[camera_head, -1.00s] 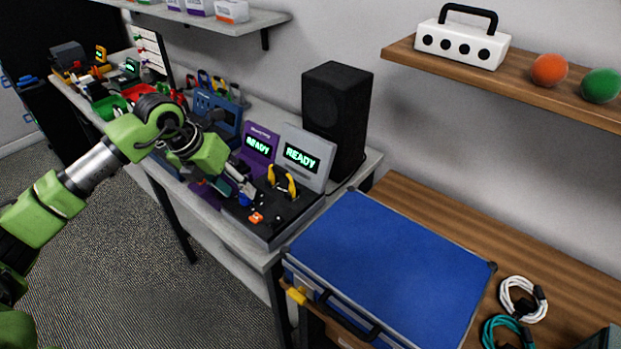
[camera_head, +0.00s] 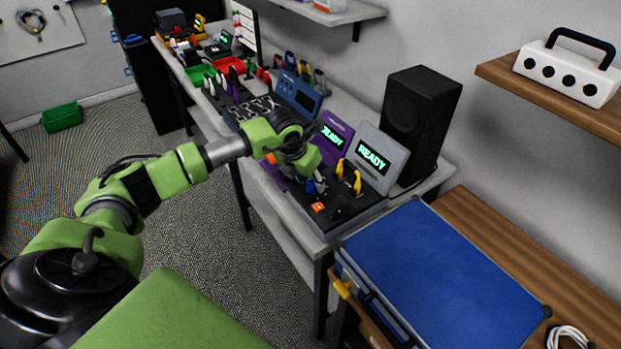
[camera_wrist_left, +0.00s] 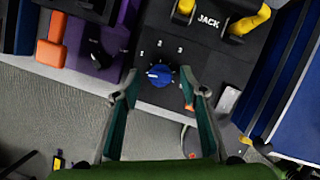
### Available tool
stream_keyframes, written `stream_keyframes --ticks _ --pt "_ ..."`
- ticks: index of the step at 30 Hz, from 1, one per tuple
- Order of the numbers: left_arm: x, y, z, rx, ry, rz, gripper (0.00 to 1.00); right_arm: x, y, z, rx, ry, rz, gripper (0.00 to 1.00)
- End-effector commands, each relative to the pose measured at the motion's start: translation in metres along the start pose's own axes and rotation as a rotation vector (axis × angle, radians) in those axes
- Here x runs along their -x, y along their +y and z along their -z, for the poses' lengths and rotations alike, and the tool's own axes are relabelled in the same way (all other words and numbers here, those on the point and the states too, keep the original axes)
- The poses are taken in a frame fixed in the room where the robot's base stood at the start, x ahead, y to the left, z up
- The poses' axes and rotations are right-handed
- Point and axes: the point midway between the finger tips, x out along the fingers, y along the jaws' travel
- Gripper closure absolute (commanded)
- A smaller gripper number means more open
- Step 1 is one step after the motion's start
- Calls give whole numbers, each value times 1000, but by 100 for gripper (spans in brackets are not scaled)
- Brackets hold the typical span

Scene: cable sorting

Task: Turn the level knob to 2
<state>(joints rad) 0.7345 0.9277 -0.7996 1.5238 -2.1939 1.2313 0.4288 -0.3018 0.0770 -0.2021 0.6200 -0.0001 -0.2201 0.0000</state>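The blue level knob (camera_wrist_left: 158,75) sits on a black panel (camera_wrist_left: 203,50) in the left wrist view. A white mark shows on the knob's left part. My left gripper (camera_wrist_left: 159,88) is open, with one finger on each side of the knob and a visible gap to each. In the head view my left gripper (camera_head: 319,186) is low over the front of the black station, by the blue knob (camera_head: 310,187), which it partly covers. My right gripper is in neither view.
Yellow-handled jack pieces (camera_head: 349,176) stand just behind the knob, before a grey READY screen (camera_head: 378,157). A purple station (camera_head: 334,131) is to the left. An orange part (camera_head: 318,207) lies in front. A blue case (camera_head: 450,275) lies to the right.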

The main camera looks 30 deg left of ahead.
Motion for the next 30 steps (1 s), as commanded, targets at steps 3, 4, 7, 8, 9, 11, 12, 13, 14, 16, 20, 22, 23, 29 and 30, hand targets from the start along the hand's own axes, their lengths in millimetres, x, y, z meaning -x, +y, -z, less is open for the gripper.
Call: stream_keyframes --ticks 3,4,7,8,9,11,12,13,14,16,20,22,23,29,30 --pt "-7 0 0 0 1 0 61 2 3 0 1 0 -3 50" --pt "-8 0 0 0 1 0 61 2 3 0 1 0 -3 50" --pt "-10 0 1 0 1 0 61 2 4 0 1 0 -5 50" --pt "-10 0 1 0 0 0 61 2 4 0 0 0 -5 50" --pt "-10 0 1 0 0 0 61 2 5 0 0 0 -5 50" --pt "-10 0 1 0 0 0 61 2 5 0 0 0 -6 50" --pt "-10 0 1 0 0 0 61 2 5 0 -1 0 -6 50" --pt "-10 0 1 0 0 0 69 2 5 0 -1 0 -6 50" --pt "-10 0 1 0 0 0 77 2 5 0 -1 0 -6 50" --pt "-9 0 0 0 0 0 95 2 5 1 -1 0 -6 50" --pt "-9 0 0 0 0 0 98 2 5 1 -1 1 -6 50" --pt "-9 0 0 -2 0 1 98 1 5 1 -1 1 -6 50" --pt "-10 0 0 -4 0 2 98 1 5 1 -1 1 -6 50" --pt "-11 1 1 -49 -1 21 98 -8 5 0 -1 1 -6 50" --pt "-12 1 1 -67 -1 27 98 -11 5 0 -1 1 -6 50"
